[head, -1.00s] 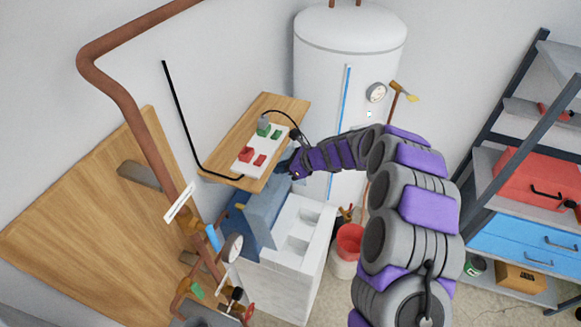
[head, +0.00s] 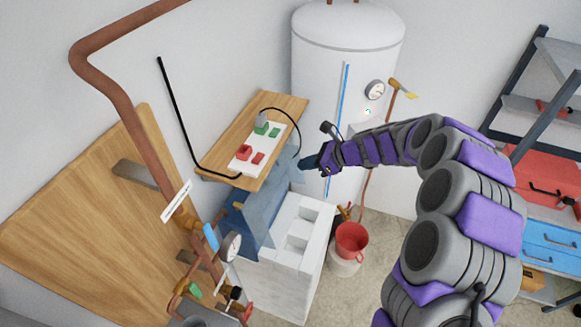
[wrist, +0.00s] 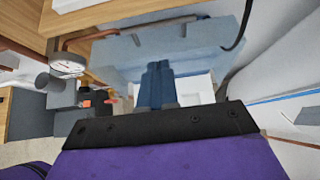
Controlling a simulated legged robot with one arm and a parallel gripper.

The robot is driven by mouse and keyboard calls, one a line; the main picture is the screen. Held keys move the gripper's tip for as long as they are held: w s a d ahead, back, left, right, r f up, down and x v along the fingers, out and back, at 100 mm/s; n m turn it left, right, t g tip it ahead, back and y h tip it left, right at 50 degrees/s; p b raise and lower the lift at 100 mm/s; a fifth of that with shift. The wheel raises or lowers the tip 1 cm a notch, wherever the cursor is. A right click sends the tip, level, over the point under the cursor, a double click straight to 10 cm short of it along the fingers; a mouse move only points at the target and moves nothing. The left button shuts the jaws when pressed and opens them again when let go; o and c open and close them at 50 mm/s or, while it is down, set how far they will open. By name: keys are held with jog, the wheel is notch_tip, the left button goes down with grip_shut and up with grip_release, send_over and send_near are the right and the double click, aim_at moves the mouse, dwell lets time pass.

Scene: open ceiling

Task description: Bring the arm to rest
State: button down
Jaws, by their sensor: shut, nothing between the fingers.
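My arm, grey with purple pads, reaches in from the right in the head view. My gripper (head: 308,163) is at its far end, in front of the white tank and just right of the wooden shelf. In the wrist view my gripper (wrist: 158,70) shows as two dark blue fingers pressed together with nothing between them. Behind the fingers is a blue-grey translucent lid (wrist: 110,52), which also shows raised over a white box (head: 297,230) in the head view. I cannot tell whether the fingertips touch the lid.
A wooden shelf (head: 215,160) holds a white power strip (head: 272,143) with red and green parts. A white tank (head: 320,75) stands behind. Pipes and a gauge (head: 231,246) are at lower left. A rack (head: 545,200) stands right.

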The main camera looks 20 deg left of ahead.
jog(key=s+d+r+n+g+h+b, duration=0.1)
jog(key=s+d+n+h+b, duration=0.1)
jog(key=s+d+n+b, duration=0.5)
jog(key=s+d+n+g+h+b, duration=0.1)
jog(key=s+d+n+h+b, duration=0.2)
jog(key=s, duration=0.8)
jog(key=s+d+f+n+h+b, duration=0.2)
jog(key=s+d+f+n+b, duration=0.2)
jog(key=s+d, duration=0.6)
jog(key=s+d+f+n+h+b, duration=0.3)
jog(key=s+d, duration=0.6)
jog(key=s, duration=0.3)
notch_tip(320, 180, down, 3)
jog(key=shift+s+d+n+h+b, duration=0.35)
jog(key=shift+n+b, duration=0.35)
jog(key=shift+b, duration=0.55)
jog(key=shift+w+f, duration=0.15)
jog(key=shift+w, duration=0.05)
